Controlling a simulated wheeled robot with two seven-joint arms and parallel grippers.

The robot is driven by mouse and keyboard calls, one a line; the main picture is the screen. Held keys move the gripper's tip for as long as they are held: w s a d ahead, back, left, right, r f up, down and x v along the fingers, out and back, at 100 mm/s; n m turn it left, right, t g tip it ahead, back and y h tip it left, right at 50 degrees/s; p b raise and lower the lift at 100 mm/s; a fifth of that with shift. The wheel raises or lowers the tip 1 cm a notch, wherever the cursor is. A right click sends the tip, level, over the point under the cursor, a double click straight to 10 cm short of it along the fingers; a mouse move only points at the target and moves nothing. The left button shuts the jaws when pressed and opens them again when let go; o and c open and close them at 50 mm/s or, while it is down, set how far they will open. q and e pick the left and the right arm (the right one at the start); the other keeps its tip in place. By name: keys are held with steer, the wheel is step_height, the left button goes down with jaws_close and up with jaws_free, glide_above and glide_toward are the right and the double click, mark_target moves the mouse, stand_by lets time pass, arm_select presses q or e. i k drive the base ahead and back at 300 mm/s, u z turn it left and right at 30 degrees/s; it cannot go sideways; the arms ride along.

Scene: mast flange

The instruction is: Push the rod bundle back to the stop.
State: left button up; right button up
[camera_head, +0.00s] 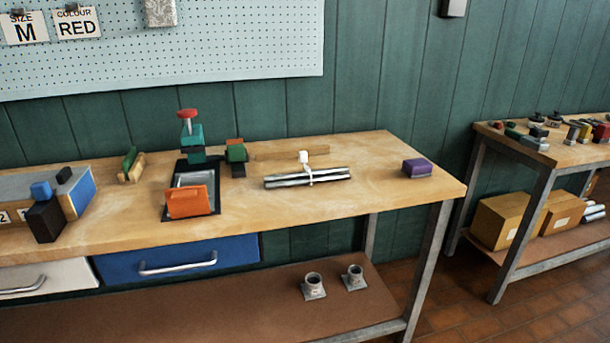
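The rod bundle (333,175) lies on the wooden workbench (375,217), right of its middle. It is several grey metal rods side by side, running roughly left to right. A white tie (304,157) goes around the middle, with a white block-like end standing up at the back. A low wooden strip (275,153), which looks like the stop, lies behind the bundle. A narrow band of bench top seems to show between bundle and strip. Neither of my grippers is in view.
An orange block (188,202) stands on a dark tray left of the bundle. A purple block (417,167) sits to the right. The bench in front of the bundle is clear.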

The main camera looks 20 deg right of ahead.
mark_target(309, 177)
steer(key=z, duration=2)
steer(key=i, duration=1.95)
steer(key=u, duration=1.95)
